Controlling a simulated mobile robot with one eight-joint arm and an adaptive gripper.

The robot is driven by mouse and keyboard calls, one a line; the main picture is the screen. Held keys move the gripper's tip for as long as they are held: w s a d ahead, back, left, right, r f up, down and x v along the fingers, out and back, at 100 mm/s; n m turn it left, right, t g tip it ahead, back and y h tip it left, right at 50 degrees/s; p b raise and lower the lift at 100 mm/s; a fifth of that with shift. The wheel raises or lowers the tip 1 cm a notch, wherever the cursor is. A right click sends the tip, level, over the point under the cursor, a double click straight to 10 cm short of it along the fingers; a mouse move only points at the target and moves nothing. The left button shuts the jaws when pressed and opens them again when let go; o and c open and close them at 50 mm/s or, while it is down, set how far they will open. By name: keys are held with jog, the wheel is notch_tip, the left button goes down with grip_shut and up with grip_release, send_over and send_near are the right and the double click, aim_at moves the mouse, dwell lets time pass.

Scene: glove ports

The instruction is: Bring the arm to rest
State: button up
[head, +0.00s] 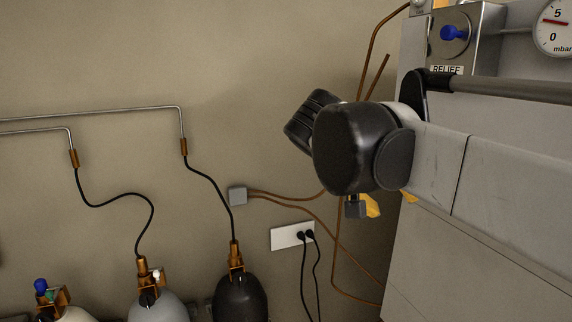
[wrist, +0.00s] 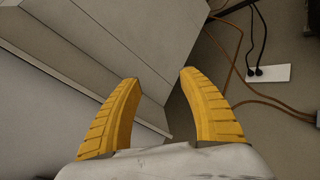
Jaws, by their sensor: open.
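My gripper shows in the wrist view (wrist: 160,82) as two yellow ribbed fingers spread apart, with nothing between them. Beyond the fingers are the edge of a light grey cabinet and the wall. In the head view, my arm reaches in from the right, with its dark rounded wrist in front of the wall. Only small bits of the yellow fingers (head: 371,205) show there, below the wrist; the rest is hidden behind it.
The grey cabinet (head: 470,250) stands at the right, with a blue relief knob (head: 454,32), a gauge (head: 556,25) and a dark rail (head: 510,88). Gas cylinders (head: 240,299) stand low at left. A wall socket (head: 286,236) with black cables and copper pipes lies below my wrist.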

jog(key=s+a+f+y+b, duration=0.1)
jog(key=s+f+b, duration=0.4)
jog(key=f, duration=0.9)
jog(key=s+a+f+n+t+y+b, duration=0.1)
jog(key=s+f+y+b, duration=0.3)
jog(key=f, duration=1)
jog(key=s+a+f+n+y+b, duration=0.1)
jog(key=s+f+y+b, duration=0.2)
jog(key=f, duration=1.1)
jog(key=s+b, duration=0.3)
jog(key=b, duration=0.3)
jog(key=shift+s+f+t, duration=0.3)
jog(key=shift+f+t, duration=0.05)
jog(key=shift+t, duration=0.05)
